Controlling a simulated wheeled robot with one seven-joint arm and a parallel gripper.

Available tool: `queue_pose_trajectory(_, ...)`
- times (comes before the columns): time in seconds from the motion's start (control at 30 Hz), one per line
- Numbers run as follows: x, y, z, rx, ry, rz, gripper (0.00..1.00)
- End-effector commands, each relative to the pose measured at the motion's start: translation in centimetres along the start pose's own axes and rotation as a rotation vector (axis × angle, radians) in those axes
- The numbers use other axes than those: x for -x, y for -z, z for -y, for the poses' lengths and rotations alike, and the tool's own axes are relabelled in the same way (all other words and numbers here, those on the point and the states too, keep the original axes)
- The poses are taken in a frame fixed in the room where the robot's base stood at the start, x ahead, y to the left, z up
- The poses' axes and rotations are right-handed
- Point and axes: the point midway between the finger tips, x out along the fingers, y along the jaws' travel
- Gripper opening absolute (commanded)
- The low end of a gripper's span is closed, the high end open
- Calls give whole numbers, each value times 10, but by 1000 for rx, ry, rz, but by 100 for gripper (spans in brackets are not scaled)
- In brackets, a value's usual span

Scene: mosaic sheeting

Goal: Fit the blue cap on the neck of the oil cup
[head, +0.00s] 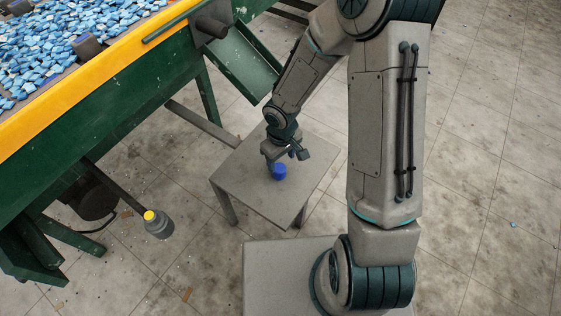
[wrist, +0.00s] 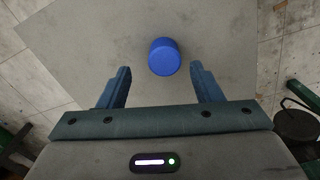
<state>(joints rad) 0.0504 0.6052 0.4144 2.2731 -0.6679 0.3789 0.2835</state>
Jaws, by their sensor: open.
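The blue cap (head: 279,172) stands on the small grey table near its middle. It also shows in the wrist view (wrist: 164,56), just beyond and between the fingertips, with nothing gripping it. My gripper (head: 286,153) is over the table close to the cap; in the wrist view its two fingers (wrist: 160,72) are spread apart and empty. The oil cup (head: 158,224) is a grey cup with a yellow neck, at the end of a dark arm on the green machine, left of the table. Its neck has no blue cap on it.
The small table (head: 240,188) is otherwise bare. The green conveyor (head: 120,110) with a yellow edge carries many blue pieces and fills the upper left. A dark motor-like drum (head: 88,200) sits beneath it. Tiled floor lies open between table and oil cup.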

Motion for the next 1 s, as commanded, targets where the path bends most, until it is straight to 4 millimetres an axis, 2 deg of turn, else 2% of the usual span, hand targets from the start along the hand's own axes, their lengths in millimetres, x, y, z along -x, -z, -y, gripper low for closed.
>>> queue_pose_trajectory(0.03,9,0,0,1,-1,0,59)
queue_pose_trajectory(0.1,14,0,0,0,0,0,59)
queue_pose_trajectory(0.27,18,-1,-1,-1,-3,1,59)
queue_pose_trajectory(0.37,25,-4,-7,-16,-20,5,59)
queue_pose_trajectory(0.43,38,-10,-15,-40,-46,9,59)
queue_pose_trajectory(0.6,91,-38,-42,-158,-132,23,59)
queue_pose_trajectory(0.73,133,-66,-54,-266,-170,23,59)
queue_pose_trajectory(0.87,170,-96,-55,-376,-177,10,59)
queue_pose_trajectory(1.0,205,-126,-47,-484,-152,-23,59)
